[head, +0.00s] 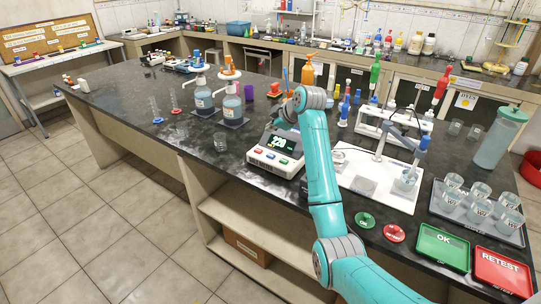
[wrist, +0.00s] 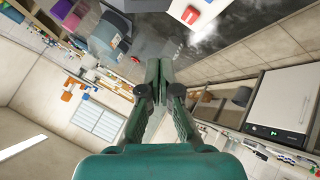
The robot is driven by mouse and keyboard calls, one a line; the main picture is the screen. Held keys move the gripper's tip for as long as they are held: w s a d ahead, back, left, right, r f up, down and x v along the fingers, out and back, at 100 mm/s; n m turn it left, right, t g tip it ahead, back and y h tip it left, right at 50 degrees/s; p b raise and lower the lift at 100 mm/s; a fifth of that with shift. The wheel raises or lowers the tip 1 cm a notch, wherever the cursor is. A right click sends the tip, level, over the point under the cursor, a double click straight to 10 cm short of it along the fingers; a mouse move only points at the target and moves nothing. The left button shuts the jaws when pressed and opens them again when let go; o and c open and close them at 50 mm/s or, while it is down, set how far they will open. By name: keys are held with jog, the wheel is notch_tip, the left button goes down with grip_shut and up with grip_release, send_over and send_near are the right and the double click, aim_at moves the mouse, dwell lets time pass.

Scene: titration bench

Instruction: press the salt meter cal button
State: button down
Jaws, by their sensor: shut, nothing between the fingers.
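A white bench meter (head: 264,162) with a lit display stands on the dark bench, left of my arm. Its front carries red, blue and green buttons (head: 270,155); their labels are too small to read, so I cannot tell which is cal. In the wrist view, a pale edge with a red button (wrist: 190,15) and a bit of blue shows at the top, apart from my fingertips. My gripper (wrist: 152,68) is shut and empty. In the head view my gripper (head: 285,112) is above the back of the meter, its fingertips hard to make out.
Two blue-liquid dispenser bottles (head: 231,107) stand behind left of the meter. A white stand base (head: 378,190) is to the right. Green OK (head: 443,247) and red RETEST (head: 502,270) trays lie at the front right.

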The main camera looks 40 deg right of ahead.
aim_at(272, 156)
jog(key=shift+f, duration=4.3)
jog(key=shift+f, duration=0.1)
jog(key=shift+f, duration=0.3)
jog(key=shift+f, duration=0.5)
jog(key=shift+r, duration=0.9)
jog(key=shift+r, duration=2.55)
